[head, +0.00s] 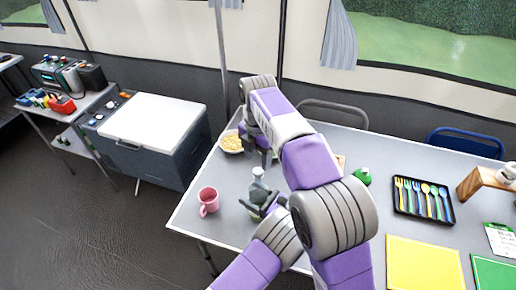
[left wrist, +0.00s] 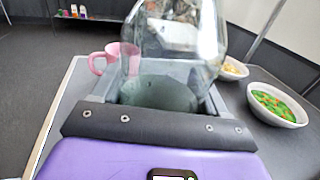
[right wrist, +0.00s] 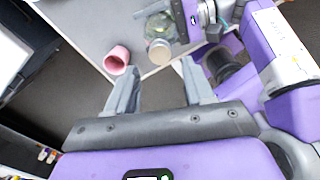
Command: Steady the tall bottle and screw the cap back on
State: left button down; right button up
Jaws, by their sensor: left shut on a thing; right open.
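The tall bottle (head: 258,184) is clear, greenish glass and stands near the table's left front. My left gripper (head: 262,208) is shut on its body; the glass (left wrist: 172,60) fills the space between the fingers in the left wrist view. In the right wrist view the bottle (right wrist: 160,26) leans across the picture, with a round, pale beige top (right wrist: 159,51) facing the camera. I cannot tell whether this is the cap or the bare mouth. My right gripper (right wrist: 158,88) is open and empty, apart from the bottle top. No separate cap can be made out.
A pink mug (head: 208,201) stands left of the bottle, close to the table edge. A bowl of yellow food (head: 231,143) and a bowl with green and red food (left wrist: 278,104) stand nearby. A cutlery tray (head: 424,200) and yellow mat (head: 424,262) lie to the right.

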aim_at(258, 171)
notch_tip(258, 171, down, 5)
jog(key=shift+r, duration=0.1)
dwell(0.3)
